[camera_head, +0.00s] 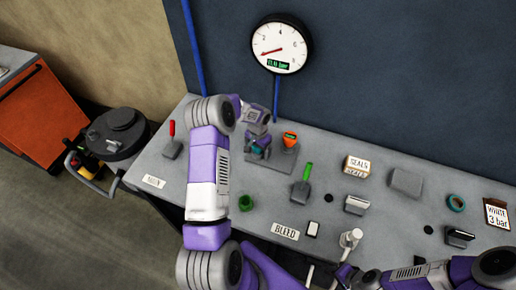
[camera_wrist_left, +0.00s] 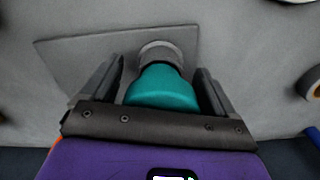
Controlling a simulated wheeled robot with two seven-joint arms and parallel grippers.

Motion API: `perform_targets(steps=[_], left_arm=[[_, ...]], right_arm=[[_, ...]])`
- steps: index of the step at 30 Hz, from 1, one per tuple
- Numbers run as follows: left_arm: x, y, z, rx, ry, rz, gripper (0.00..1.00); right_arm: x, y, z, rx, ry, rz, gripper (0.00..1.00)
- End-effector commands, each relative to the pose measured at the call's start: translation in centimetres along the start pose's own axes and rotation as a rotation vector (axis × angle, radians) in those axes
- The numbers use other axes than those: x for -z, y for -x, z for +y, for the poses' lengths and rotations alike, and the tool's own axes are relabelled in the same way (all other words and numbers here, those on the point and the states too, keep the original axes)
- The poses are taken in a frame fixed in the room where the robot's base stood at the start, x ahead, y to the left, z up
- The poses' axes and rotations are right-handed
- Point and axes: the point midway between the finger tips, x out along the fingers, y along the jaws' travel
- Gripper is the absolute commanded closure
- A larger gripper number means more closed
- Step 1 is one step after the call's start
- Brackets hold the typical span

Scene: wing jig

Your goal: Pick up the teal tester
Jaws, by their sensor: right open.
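The teal tester (camera_wrist_left: 163,90) has a rounded teal body and a grey collar, and stands against a grey plate (camera_wrist_left: 80,55) in the left wrist view. My left gripper (camera_wrist_left: 163,75) has its two dark fingers on either side of the tester, with gaps showing beside the collar, so it looks open. In the head view, a little of the teal tester (camera_head: 261,144) shows at my left gripper (camera_head: 258,152), which hides most of it. My right gripper (camera_head: 346,272) is low in the head view, far from the tester, and open.
An orange tester (camera_head: 289,138) stands close to the right of my left gripper. A green-handled valve (camera_head: 304,185), a SEALS box (camera_head: 356,166), a white handle (camera_head: 350,238) and a green ring (camera_head: 245,203) are on the grey bench. A gauge (camera_head: 281,45) hangs behind.

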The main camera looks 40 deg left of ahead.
Motion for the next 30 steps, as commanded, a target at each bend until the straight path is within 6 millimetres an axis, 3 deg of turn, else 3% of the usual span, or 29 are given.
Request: perform_targets(steps=[1,9,11,20,30], left_arm=[[0.0,0.0,0.0,0.000,0.000,0.000,0.20],[0.0,0.0,0.0,0.000,0.000,-0.001,0.61],[0.0,0.1,0.0,0.000,0.000,0.001,0.67],[0.1,0.8,-0.1,0.002,0.000,0.002,0.68],[0.1,7.2,0.0,0.003,-0.001,0.004,0.68]], right_arm=[[0.0,0.0,0.0,0.000,0.000,0.000,0.57],[0.0,0.0,0.0,0.000,0.000,0.000,0.57],[0.0,0.0,0.0,0.000,0.000,0.000,0.57],[0.0,-0.1,0.0,0.000,0.000,0.000,0.57],[0.0,-0.8,0.3,0.000,0.000,0.000,0.57]])
